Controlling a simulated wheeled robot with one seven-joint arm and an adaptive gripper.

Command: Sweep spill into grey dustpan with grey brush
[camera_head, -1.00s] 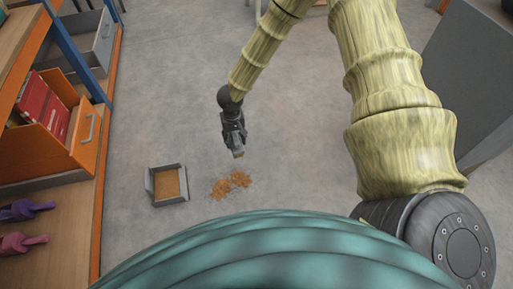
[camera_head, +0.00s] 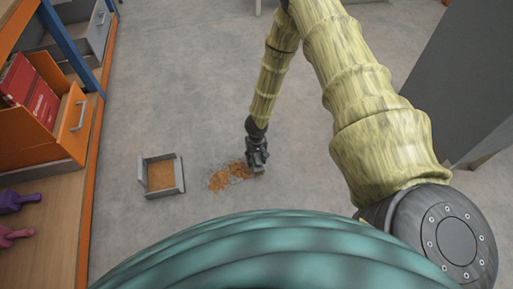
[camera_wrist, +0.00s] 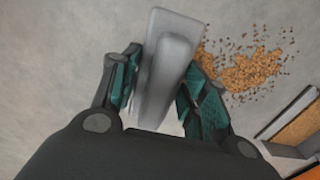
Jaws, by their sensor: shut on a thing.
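The grey brush (camera_wrist: 170,60) is held between the dark fingers of my gripper (camera_head: 257,160), which is shut on it. In the wrist view the brush's grey top lies lengthwise between the finger pads of my gripper (camera_wrist: 163,75); its bristles are hidden. The orange-brown spill (camera_head: 218,181) lies on the floor just left of my gripper, in loose patches. In the wrist view the spill (camera_wrist: 248,70) lies right of the brush. The grey dustpan (camera_head: 180,173) sits on the floor left of the spill. Its inside looks brown; I cannot tell whether that is spilled material. Its edge (camera_wrist: 288,113) shows at lower right in the wrist view.
A wooden shelf (camera_head: 55,230) with orange edging stands along the left, holding an orange drawer (camera_head: 60,125) and purple and pink tools. A grey cabinet (camera_head: 455,95) stands at the right. The floor around and beyond the spill is clear.

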